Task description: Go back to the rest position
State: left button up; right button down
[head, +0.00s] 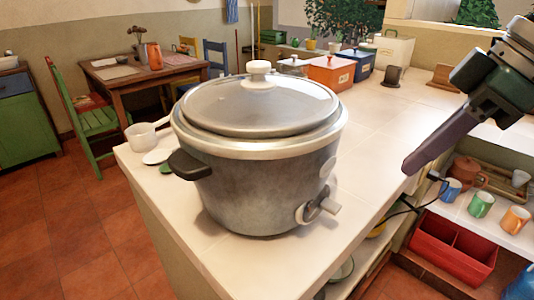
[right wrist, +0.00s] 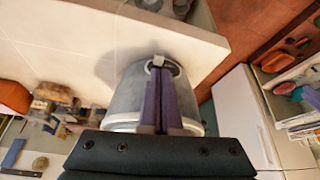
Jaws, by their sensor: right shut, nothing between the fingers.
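My right gripper (head: 408,170) is at the right of the head view, in the air over the counter's right edge. Its long purple fingers are together and hold nothing; they also show in the right wrist view (right wrist: 159,70). A large grey slow cooker (head: 262,185) stands upright on the counter with its glass lid (head: 255,105) on. The gripper is apart from it, to its right in the head view. In the right wrist view the cooker (right wrist: 130,92) lies behind the fingers, which hide part of it. My left gripper is not in view.
The white counter (head: 375,150) is clear between the cooker and the right arm. A red box (head: 331,73) and other containers stand at its back. Mugs (head: 481,204) and a red tray (head: 452,245) are on shelves at lower right. A white cup (head: 140,136) is left of the cooker.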

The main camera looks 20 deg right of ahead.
dwell(0.4)
jog(key=s+a+f+n+p, duration=0.1)
jog(key=s+a+f+p, duration=0.35)
jog(key=a, duration=0.85)
jog(key=s+d+m+h+p, duration=0.25)
jog(key=s+m, duration=0.35)
jog(key=s, duration=0.5)
notch_tip(320, 180, up, 38)
jog(key=p, duration=3.6)
jog(key=shift+w+f+g, duration=0.15)
jog(key=shift+w+g, duration=0.15)
jog(key=shift+w, duration=0.1)
